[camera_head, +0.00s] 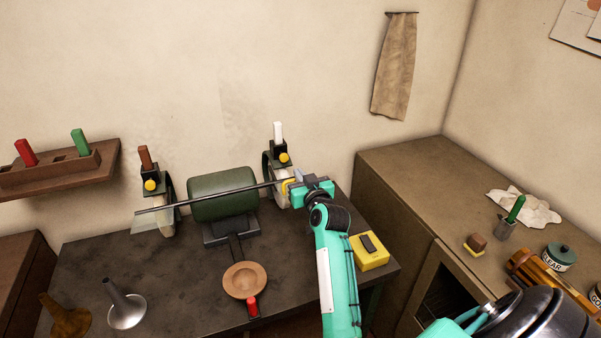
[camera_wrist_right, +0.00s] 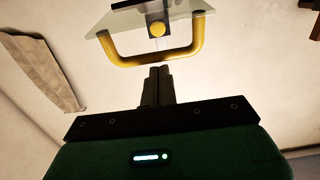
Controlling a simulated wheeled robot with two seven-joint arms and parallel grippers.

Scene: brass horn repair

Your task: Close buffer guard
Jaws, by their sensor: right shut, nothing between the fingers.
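The buffer has a green motor (camera_head: 223,194) on the bench, a wheel at each end and a long thin rod across its front. The right end has a clear guard plate with a yellow U-shaped handle (camera_head: 288,187); in the right wrist view the guard plate (camera_wrist_right: 115,25) and handle (camera_wrist_right: 155,60) show above the fingers. My right gripper (camera_head: 296,184) is shut and empty, its fingertips (camera_wrist_right: 158,70) just short of or at the handle; I cannot tell whether they touch. The left guard (camera_head: 146,221) hangs by the left wheel. My left gripper is not in view.
A yellow switch box (camera_head: 369,251) sits on the bench right of my right arm. A wooden dish (camera_head: 245,281) and a grey funnel-shaped piece (camera_head: 125,306) lie in front. A wooden cabinet (camera_head: 395,170) stands at the right.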

